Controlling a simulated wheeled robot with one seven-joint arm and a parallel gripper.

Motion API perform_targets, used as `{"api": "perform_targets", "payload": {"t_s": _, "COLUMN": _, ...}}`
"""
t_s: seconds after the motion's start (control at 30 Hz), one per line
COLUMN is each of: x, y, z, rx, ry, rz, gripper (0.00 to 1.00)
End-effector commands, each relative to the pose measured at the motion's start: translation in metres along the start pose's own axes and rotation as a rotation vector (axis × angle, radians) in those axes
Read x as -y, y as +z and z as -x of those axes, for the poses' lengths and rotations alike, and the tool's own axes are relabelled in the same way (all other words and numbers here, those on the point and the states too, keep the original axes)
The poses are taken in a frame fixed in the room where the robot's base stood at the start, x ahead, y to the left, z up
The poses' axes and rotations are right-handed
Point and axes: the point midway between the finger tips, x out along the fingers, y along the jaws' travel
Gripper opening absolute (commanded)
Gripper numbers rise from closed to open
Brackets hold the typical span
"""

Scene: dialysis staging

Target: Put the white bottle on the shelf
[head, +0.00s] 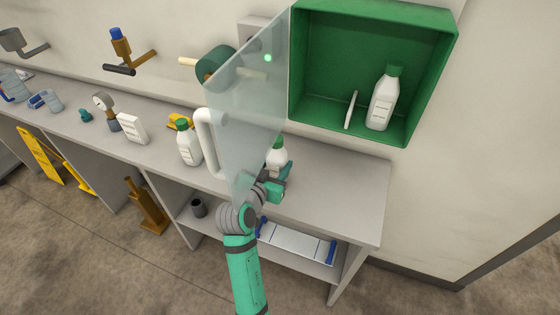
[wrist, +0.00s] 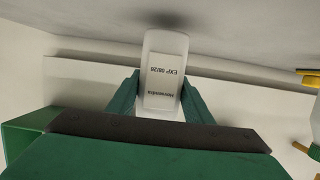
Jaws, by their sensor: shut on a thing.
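A white bottle with a green cap (head: 276,154) is between the fingers of my gripper (head: 275,184), at the counter behind the lower part of the clear door. In the wrist view the white bottle (wrist: 164,68) appears upside down, its label reading EXP 08/26, with my gripper's green fingers (wrist: 160,98) shut on both sides. Whether its base touches the counter cannot be told. A similar white bottle (head: 382,100) stands in the open green wall cabinet (head: 408,137). Another white bottle (head: 188,148) stands on the counter, left of my gripper.
The clear door (head: 250,105) with its white handle (head: 207,142) stands open, close to my arm. A thin white piece (head: 350,109) stands inside the cabinet. The counter (head: 345,185) is clear at right. A lower shelf (head: 325,268) holds a blue-ended tray and a dark cup (head: 198,207).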

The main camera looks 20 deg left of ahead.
Motion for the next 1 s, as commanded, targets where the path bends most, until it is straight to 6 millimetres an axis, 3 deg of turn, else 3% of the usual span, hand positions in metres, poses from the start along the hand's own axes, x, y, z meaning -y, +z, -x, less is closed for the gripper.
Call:
{"api": "perform_targets", "payload": {"t_s": 0.2, "x": 0.0, "y": -0.006, "z": -0.03, "rx": -0.001, "ry": 0.0, "rz": -0.001, "gripper": 0.11}}
{"api": "perform_targets", "payload": {"t_s": 0.33, "x": 0.001, "y": 0.004, "z": -0.031, "rx": -0.001, "ry": -0.002, "rz": 0.0, "gripper": 0.11}}
{"api": "perform_targets", "payload": {"t_s": 0.7, "x": -0.008, "y": 0.006, "z": -0.035, "rx": -0.003, "ry": 0.011, "rz": -0.005, "gripper": 0.11}}
{"api": "perform_targets", "payload": {"t_s": 0.73, "x": -0.007, "y": 0.007, "z": -0.035, "rx": -0.001, "ry": 0.01, "rz": -0.004, "gripper": 0.49}}
{"api": "perform_targets", "payload": {"t_s": 0.8, "x": -0.005, "y": 0.007, "z": -0.034, "rx": -0.001, "ry": 0.006, "rz": -0.003, "gripper": 0.65}}
{"api": "perform_targets", "payload": {"t_s": 1.0, "x": 0.0, "y": 0.007, "z": -0.032, "rx": -0.001, "ry": 0.0, "rz": -0.002, "gripper": 0.65}}
